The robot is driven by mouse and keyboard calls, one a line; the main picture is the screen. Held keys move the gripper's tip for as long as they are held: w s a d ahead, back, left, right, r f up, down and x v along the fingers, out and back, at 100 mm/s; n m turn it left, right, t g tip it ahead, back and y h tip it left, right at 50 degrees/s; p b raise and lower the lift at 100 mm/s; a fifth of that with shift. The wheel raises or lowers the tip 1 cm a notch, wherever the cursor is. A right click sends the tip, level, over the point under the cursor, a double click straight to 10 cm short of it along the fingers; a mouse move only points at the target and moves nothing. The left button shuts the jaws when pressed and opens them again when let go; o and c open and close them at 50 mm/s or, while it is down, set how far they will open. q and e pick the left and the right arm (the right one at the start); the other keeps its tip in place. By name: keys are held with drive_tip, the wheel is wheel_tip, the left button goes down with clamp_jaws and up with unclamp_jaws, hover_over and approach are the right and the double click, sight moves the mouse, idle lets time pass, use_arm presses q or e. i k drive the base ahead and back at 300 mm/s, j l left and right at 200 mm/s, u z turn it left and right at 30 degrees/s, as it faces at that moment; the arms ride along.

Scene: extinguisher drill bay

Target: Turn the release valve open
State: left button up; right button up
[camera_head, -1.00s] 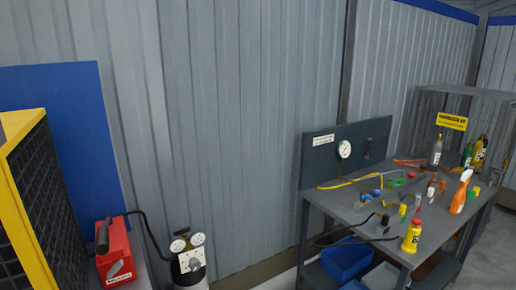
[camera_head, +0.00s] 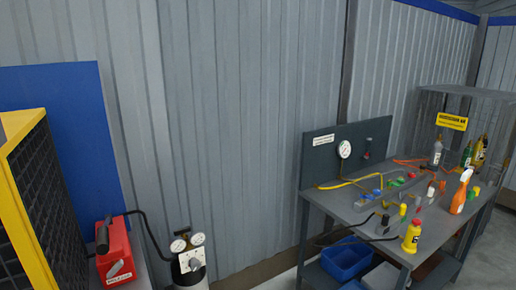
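I cannot tell for sure which part is the release valve. Neither of my grippers is in view.
A red case (camera_head: 115,252) with a black hose stands left of the cylinder, beside a yellow-framed mesh cage (camera_head: 28,190). A blue bin (camera_head: 346,260) sits below.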

sight(116, 266)
drive_tip(key=i+l+u, duration=0.15)
drive_tip(key=l, duration=0.15)
drive_tip(key=i+l+u, duration=0.3)
drive_tip(key=l, duration=0.3)
drive_tip(key=i+l+u, duration=0.15)
drive_tip(key=l, duration=0.2)
